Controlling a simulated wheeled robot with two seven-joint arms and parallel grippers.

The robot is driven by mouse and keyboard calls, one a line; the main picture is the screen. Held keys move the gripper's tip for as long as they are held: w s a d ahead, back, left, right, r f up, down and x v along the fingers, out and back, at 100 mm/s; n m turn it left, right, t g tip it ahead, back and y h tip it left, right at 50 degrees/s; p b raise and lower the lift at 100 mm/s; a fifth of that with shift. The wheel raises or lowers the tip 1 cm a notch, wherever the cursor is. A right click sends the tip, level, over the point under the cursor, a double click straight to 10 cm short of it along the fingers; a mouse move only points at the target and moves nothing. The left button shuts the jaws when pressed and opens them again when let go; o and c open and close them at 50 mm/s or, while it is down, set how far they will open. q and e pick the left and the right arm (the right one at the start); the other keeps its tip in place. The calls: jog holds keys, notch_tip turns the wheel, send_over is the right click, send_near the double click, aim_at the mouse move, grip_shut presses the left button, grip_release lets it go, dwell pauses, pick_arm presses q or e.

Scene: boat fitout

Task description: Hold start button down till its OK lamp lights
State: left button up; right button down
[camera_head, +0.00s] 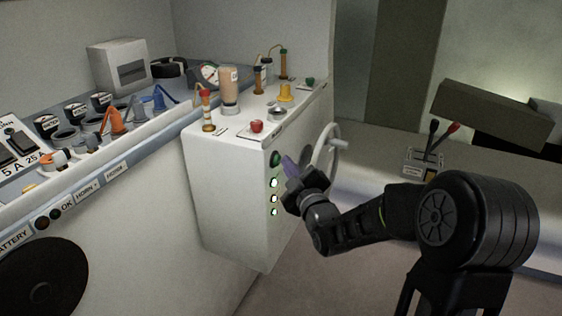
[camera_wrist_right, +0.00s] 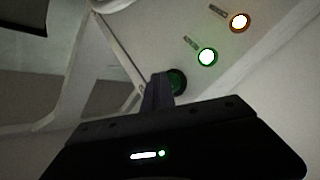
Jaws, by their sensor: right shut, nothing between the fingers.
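The start button appears to be the dark green round button (camera_head: 275,159) on the side face of the white cabinet; its label is not readable. It also shows in the right wrist view (camera_wrist_right: 178,82), partly behind my fingers. My right gripper (camera_head: 289,166) is shut and empty, its fingertips close beside the button; I cannot tell whether they touch it. The fingers show in the wrist view (camera_wrist_right: 158,90). Below the button, a lamp (camera_head: 274,183) is lit; in the wrist view the nearest lamp (camera_wrist_right: 207,57) glows with a green rim and another lamp (camera_wrist_right: 240,21) with an orange rim. My left gripper is out of view.
A handwheel (camera_head: 326,155) stands just right of my right gripper. The cabinet top (camera_head: 235,130) carries a red button (camera_head: 257,126), a yellow part (camera_head: 285,92) and bottles. A switch console (camera_head: 75,150) is at left, and a two-lever box (camera_head: 424,163) is at right.

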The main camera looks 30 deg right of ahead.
jog(key=shift+s+d, duration=0.4)
jog(key=shift+s, duration=0.3)
jog(key=shift+d, duration=0.1)
jog(key=s+d, duration=0.1)
jog(key=s+b, duration=0.1)
jog(key=s+d, duration=0.1)
jog(key=s, duration=0.1)
jog(key=shift+s+d+b, duration=0.1)
jog(key=shift+d+b, duration=0.25)
dwell(0.4)
